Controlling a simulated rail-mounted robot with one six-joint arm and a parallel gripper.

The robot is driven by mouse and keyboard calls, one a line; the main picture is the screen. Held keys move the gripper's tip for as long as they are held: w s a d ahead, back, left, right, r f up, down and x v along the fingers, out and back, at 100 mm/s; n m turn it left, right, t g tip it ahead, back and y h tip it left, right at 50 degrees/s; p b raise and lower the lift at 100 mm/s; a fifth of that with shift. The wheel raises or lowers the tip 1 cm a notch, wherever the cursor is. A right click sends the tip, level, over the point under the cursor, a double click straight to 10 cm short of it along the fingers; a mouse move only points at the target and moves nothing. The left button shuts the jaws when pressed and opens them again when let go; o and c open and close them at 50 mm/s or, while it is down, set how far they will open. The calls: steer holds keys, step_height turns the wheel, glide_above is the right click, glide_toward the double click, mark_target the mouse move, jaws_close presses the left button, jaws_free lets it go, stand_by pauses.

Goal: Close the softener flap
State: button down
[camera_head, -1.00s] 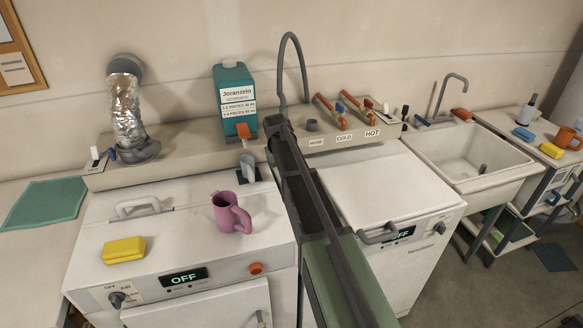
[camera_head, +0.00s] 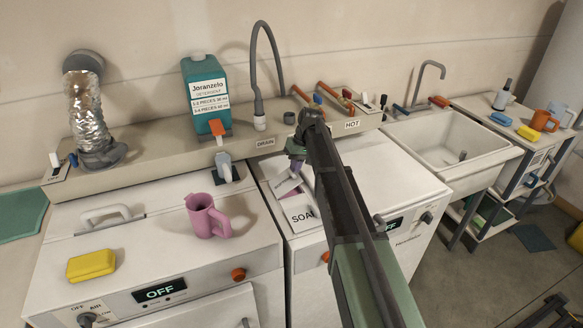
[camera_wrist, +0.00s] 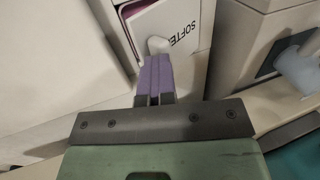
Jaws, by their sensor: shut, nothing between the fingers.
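The softener flap (camera_wrist: 176,24) is a white panel lettered "SOFTE…" with a small pale knob (camera_wrist: 158,45) at its edge. It stands tilted, with a pink-purple compartment edge showing beside it in the wrist view. In the head view the flap (camera_head: 288,187) is small and partly hidden by my arm. My gripper (camera_wrist: 155,62) has its purple fingers shut, with nothing between them. Their tips are at the knob; I cannot tell whether they touch it. The gripper also shows in the head view (camera_head: 296,163), above the dispenser of the right-hand washer.
A panel lettered "SOA…" (camera_head: 301,214) lies in front of the flap. The left machine (camera_head: 150,245) bears a pink mug (camera_head: 205,216) and a yellow block (camera_head: 91,264). A teal detergent bottle (camera_head: 205,92) and a grey hose (camera_head: 255,65) stand on the ledge behind.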

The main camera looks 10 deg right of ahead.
steer(key=f+b, duration=0.1)
steer(key=d+f+b, duration=0.2)
steer(key=shift+w+d+f, duration=0.2)
steer(key=shift+d+f, duration=0.05)
steer(key=shift+f, duration=0.1)
steer(key=shift+r, duration=0.25)
steer(key=shift+s+a+f, duration=0.1)
steer(key=shift+a+f, duration=0.3)
steer(key=shift+a, duration=0.35)
steer(key=shift+r+p, duration=0.45)
steer(key=shift+r, duration=0.15)
steer(key=w+d+r+p, duration=0.1)
steer(key=d+r+p, duration=0.4)
steer(key=d, duration=0.4)
steer(key=w+d+r+p, duration=0.1)
steer(key=d+r+p, duration=0.3)
steer(key=d, duration=0.5)
steer(key=shift+w+d+r+p, duration=0.3)
steer(key=shift+w+r+p, duration=0.05)
